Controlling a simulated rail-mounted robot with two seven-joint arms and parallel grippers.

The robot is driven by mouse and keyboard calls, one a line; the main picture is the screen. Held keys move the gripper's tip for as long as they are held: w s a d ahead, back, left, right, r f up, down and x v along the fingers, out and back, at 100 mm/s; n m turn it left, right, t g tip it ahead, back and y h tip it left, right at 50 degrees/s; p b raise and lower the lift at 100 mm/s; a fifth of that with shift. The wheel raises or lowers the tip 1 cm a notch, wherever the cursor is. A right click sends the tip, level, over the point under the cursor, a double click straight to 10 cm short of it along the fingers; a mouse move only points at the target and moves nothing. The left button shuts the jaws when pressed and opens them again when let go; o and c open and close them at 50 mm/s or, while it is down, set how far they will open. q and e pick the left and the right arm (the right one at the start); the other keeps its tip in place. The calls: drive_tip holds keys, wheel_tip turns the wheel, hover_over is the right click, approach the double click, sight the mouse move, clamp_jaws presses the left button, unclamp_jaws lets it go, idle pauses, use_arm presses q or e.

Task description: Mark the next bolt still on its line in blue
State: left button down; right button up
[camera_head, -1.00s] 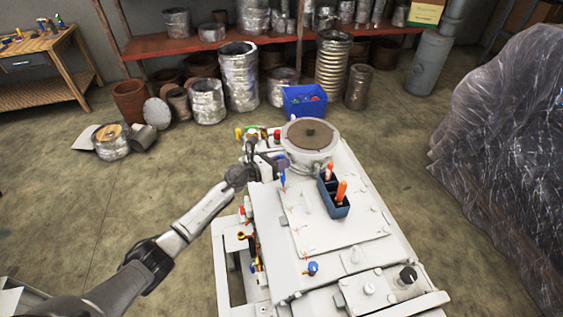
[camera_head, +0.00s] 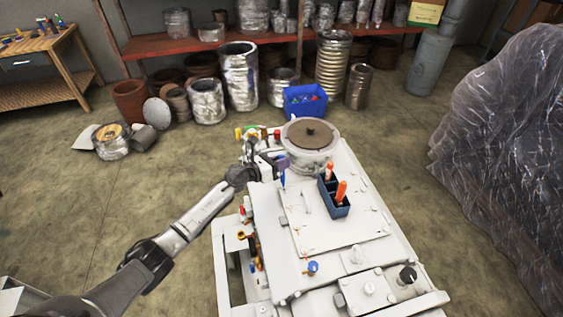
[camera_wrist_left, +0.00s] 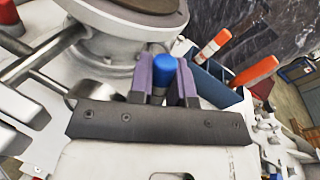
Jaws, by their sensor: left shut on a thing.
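My left gripper (camera_head: 282,164) is shut on a blue marker (camera_head: 283,179), above the far left corner of the white machine's top plate (camera_head: 350,232). In the left wrist view, the marker's blue end (camera_wrist_left: 163,72) stands between the purple fingers (camera_wrist_left: 161,80). Its tip is hidden there. Small bolts sit along the plate's edges, some with orange-red specks beside them. Their lines are too small to read. A dark blue holder (camera_head: 334,200) on the plate carries two orange markers (camera_head: 341,190). My right gripper is not in view.
A round flanged port (camera_head: 309,150) stands at the machine's far end, close to my left gripper. A blue-topped fitting (camera_head: 313,267) and a black knob (camera_head: 408,275) rise nearer the front. A blue bin (camera_head: 305,100) stands behind. Plastic-wrapped bulk fills the right.

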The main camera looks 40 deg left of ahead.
sight(282, 156)
use_arm(q)
drive_tip(key=shift+r+p, duration=1.6)
drive_tip(key=shift+r, duration=0.25)
drive_tip(key=shift+r+p, duration=0.95)
drive_tip(key=shift+r, duration=0.1)
